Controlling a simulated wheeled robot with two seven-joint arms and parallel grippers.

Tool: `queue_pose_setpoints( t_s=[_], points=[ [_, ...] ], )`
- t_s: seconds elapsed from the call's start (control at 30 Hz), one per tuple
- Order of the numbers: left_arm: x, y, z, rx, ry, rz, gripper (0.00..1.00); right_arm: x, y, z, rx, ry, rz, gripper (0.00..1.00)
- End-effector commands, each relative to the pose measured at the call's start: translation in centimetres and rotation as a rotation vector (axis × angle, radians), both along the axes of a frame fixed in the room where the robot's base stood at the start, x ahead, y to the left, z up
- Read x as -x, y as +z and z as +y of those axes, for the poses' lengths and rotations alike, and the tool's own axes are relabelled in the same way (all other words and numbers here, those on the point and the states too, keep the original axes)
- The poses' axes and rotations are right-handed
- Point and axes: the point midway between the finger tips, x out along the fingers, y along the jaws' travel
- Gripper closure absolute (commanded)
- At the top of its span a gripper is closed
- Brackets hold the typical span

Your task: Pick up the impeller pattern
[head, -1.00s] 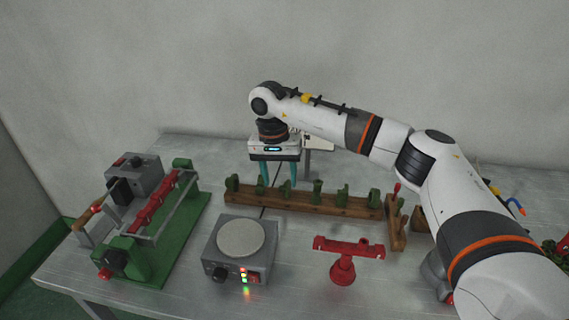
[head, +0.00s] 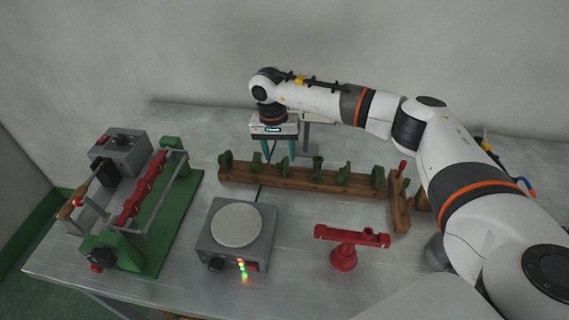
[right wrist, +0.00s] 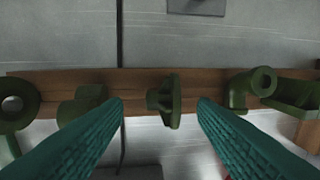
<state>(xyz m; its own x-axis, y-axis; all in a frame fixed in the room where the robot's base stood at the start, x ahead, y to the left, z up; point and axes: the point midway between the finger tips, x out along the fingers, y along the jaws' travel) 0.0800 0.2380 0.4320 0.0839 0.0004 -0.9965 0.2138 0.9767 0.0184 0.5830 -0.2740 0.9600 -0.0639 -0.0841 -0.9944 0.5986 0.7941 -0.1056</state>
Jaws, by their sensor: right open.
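Several green patterns stand in a row on a wooden rack (head: 290,178). My right gripper (head: 278,153) is over the rack's left half, pointing down, with its two teal fingers apart. In the right wrist view, the open gripper (right wrist: 160,105) frames one green part with a disc on a short stub (right wrist: 168,98). This looks like the impeller pattern, but I cannot be sure. The part stands on the rack between the fingers, with a gap on both sides. In the head view my fingers largely hide it. My left gripper is not in view.
A grey hot plate unit (head: 236,240) and a red stand (head: 345,247) are in front of the rack. A green-based machine with a red bar (head: 145,190) is at the left. Other green patterns, such as an elbow-shaped one (right wrist: 255,85), stand close beside the fingers.

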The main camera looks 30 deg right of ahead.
Motion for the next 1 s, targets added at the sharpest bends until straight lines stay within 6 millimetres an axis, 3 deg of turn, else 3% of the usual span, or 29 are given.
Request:
queue_pose_setpoints(
  t_s=[0.13, 0.3, 0.57, 0.87, 1.0],
  points=[
    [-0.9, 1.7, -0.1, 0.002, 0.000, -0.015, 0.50, 0.5, -2.0, -0.2, 0.000, -0.001, 0.006, 0.47],
    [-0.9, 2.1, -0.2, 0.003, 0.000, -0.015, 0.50, 0.5, -4.1, -0.4, 0.000, -0.002, 0.002, 0.47],
    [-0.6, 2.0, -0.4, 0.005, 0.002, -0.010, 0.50, 0.5, -4.6, -0.4, 0.000, -0.001, 0.001, 0.47],
    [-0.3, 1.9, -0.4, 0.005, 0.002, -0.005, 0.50, 0.5, -4.6, -0.4, -0.001, -0.001, 0.001, 0.93],
    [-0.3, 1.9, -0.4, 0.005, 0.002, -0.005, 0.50, 0.5, -4.5, -0.4, -0.001, -0.001, 0.001, 0.95]
  ],
)
